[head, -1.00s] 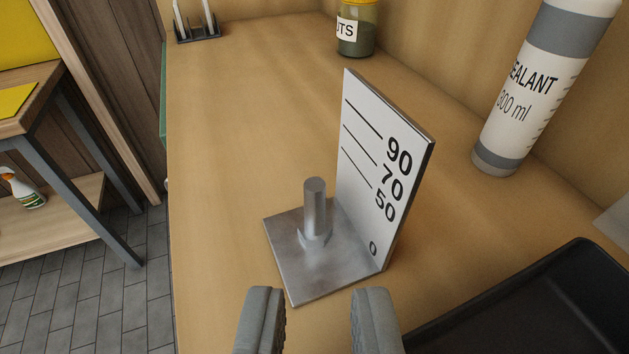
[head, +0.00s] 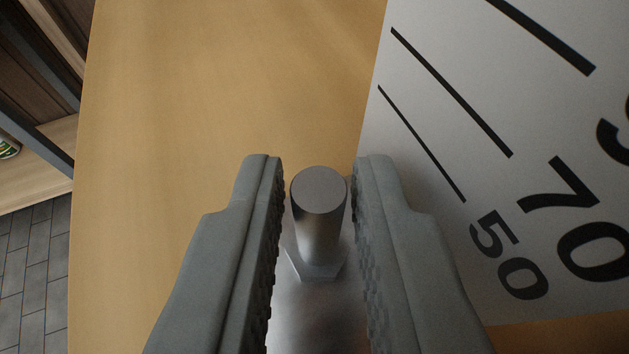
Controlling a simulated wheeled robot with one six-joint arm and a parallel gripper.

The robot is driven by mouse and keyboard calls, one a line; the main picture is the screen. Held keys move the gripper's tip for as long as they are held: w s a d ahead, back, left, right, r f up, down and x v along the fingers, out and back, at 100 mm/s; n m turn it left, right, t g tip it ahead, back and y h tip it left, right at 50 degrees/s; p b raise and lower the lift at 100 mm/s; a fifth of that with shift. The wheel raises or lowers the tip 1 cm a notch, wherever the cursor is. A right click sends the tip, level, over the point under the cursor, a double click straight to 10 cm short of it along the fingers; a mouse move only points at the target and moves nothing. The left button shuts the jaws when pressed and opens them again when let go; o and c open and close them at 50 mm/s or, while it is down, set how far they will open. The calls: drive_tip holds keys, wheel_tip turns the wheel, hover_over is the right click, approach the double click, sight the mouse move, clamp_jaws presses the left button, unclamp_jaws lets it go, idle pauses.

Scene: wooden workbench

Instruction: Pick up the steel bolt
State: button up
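The steel bolt (head: 318,220) stands upright, shank up, with its hexagonal head resting on a steel base plate (head: 318,318). My gripper (head: 318,185) is open, with one finger on each side of the shank. A narrow gap shows between the bolt and each finger, so neither appears to touch it. The fingers hide much of the base plate.
The wooden benchtop (head: 220,80) is clear behind and to the left of the bolt. Its left edge drops to a grey tiled floor (head: 33,270). A wooden shelf (head: 45,165) with a dark frame stands beyond at the far left.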

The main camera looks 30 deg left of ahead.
drive_tip(key=shift+x, duration=0.8)
clamp_jaws()
